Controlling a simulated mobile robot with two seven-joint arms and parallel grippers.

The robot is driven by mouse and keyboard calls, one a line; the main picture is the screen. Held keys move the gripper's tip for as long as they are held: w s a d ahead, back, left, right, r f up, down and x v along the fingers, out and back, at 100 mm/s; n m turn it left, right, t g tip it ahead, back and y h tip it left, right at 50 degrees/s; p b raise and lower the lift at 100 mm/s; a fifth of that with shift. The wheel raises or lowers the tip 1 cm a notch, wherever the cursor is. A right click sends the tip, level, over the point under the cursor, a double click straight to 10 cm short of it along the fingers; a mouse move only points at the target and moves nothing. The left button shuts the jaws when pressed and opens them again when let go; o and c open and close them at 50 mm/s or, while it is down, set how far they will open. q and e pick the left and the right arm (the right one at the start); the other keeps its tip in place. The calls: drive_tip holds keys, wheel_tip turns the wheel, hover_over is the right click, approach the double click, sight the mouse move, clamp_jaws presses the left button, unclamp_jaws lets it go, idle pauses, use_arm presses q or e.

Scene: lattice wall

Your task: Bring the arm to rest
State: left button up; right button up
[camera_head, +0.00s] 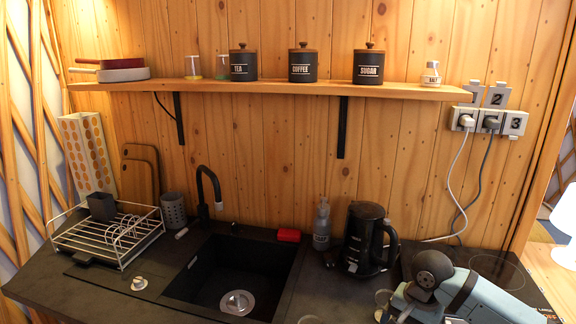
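My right arm (470,296) comes in at the bottom right, a pale blue-grey link with a dark round joint. It is bent in front of the kettle, over the right part of the counter, and its lower parts run out of the bottom edge. No gripper fingers show on it. My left arm and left gripper are not in view. Whether either gripper holds anything is hidden.
A black kettle (367,240) stands just behind my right arm, with a soap bottle (322,226) beside it. A black sink (232,272) with a tap (206,190) is mid-counter. A dish rack (105,238) stands left. A wooden shelf (270,88) with canisters hangs above.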

drive_tip(key=s+a+r+m+t+y, duration=0.1)
drive_tip(key=s+a+m+y, duration=0.4)
drive_tip(key=a+m+y, duration=0.3)
drive_tip(key=s+a+r+m+y, duration=0.1)
drive_tip(key=s+a+m+y, duration=0.4)
drive_tip(key=a+m+y, duration=0.45)
drive_tip(key=d+f+m+t+h+p, duration=0.1)
drive_tip(key=d+f+m+t+h, duration=0.25)
drive_tip(key=m+t, duration=0.75)
drive_tip(key=d+f+m+t+h+p, duration=0.1)
drive_tip(key=d+f+m+t+h, duration=0.3)
drive_tip(key=m, duration=1.2)
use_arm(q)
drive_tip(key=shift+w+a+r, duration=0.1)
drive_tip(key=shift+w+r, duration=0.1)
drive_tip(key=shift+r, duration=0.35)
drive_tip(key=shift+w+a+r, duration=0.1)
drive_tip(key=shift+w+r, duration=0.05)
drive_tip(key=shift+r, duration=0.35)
use_arm(e)
drive_tip(key=s+d+f+m+g+h, duration=0.2)
drive_tip(key=s+f+m+h, duration=0.2)
drive_tip(key=s+f+m, duration=0.2)
drive_tip(key=s+d+f+m+g+h, duration=0.2)
drive_tip(key=s+f+m+h, duration=0.2)
drive_tip(key=m, duration=0.6)
wheel_tip(320, 180, down, 3)
drive_tip(key=shift+s+d+r+m+g, duration=0.15)
drive_tip(key=shift+s+d+m+g, duration=0.2)
drive_tip(key=shift+s, duration=0.85)
